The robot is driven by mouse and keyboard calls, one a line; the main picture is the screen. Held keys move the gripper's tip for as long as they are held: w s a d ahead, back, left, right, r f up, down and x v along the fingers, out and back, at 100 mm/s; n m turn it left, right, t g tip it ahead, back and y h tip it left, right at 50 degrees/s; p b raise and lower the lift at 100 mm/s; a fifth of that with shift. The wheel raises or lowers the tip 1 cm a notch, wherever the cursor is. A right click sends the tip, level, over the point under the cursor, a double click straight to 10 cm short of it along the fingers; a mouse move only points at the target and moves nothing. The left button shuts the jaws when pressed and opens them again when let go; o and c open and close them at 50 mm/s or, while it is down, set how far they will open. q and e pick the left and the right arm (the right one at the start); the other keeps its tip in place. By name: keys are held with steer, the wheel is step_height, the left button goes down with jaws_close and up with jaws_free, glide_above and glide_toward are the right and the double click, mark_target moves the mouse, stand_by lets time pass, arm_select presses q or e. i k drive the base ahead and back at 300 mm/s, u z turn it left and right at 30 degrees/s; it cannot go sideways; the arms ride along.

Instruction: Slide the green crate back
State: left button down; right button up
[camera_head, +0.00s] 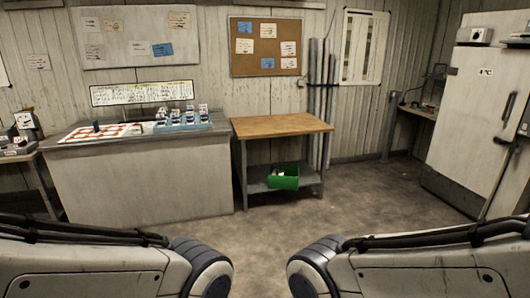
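The green crate (284,183) sits on the low shelf of the wooden-topped table, under its right half. Its front seems to reach the shelf's front edge, and something pale shows inside it. Both of my arms show at the bottom of the view, well short of the table. Their grippers are not in view.
The wooden-topped table (282,125) stands against the back wall, beside a grey counter (145,180) holding trays and small items. A large white door (470,110) is at the right. Bare floor (370,200) lies in front of the table and to its right.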

mark_target(290, 181)
steer(key=u, duration=0.1)
steer(key=i, duration=1.45)
steer(key=z, duration=0.5)
steer(key=i, duration=1.85)
steer(key=z, duration=0.2)
steer(key=i, duration=1.15)
steer(key=z, duration=0.05)
